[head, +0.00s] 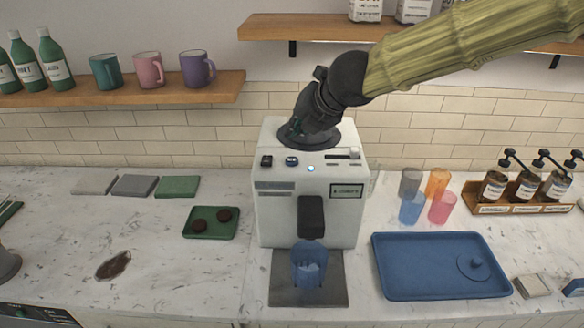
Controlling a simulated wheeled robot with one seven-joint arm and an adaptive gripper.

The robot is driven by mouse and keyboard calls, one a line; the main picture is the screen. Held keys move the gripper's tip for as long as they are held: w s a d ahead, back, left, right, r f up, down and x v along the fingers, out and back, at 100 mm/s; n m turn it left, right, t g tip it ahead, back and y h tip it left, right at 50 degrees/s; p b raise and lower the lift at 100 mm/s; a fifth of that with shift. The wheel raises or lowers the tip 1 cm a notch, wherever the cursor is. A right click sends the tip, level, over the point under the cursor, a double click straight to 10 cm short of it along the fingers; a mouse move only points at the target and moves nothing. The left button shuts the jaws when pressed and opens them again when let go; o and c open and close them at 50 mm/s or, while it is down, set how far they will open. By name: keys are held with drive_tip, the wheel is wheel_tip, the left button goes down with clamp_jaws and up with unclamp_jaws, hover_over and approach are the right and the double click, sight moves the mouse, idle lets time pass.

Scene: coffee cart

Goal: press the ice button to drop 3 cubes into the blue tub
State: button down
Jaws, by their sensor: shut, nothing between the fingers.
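A white machine (284,225) with a black spout (312,217) stands on the counter. Its sloped top edge carries a black switch (266,161), a dark round button (291,160), a small lit blue spot (310,168) and a slider (343,156). I cannot read which one is the ice button. The translucent blue tub (309,268) is upright beneath the spout. I cannot make out any cubes in it. My gripper (296,130) is shut and empty, pointing down over the machine's top, behind the controls. Whether it touches the machine is unclear.
A blue tray (440,284) with a small round lid lies at right, with several coloured cups (410,208) behind it. A pump-bottle rack (525,205) stands farther right. Shelves (130,91) hang above.

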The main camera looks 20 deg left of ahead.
sight(296, 158)
drive_tip(key=shift+f+b, duration=1.55)
drive_tip(key=shift+f, duration=0.5)
drive_tip(key=shift+f+b, duration=0.4)
drive_tip(key=shift+f+b, duration=0.5)
drive_tip(key=shift+f, duration=0.05)
idle(0.8)
drive_tip(key=shift+r, duration=0.2)
drive_tip(key=shift+r+p, duration=0.8)
drive_tip(key=shift+p, duration=0.05)
wheel_tip(296, 158, up, 5)
drive_tip(key=p, duration=0.4)
drive_tip(key=shift+p, duration=0.3)
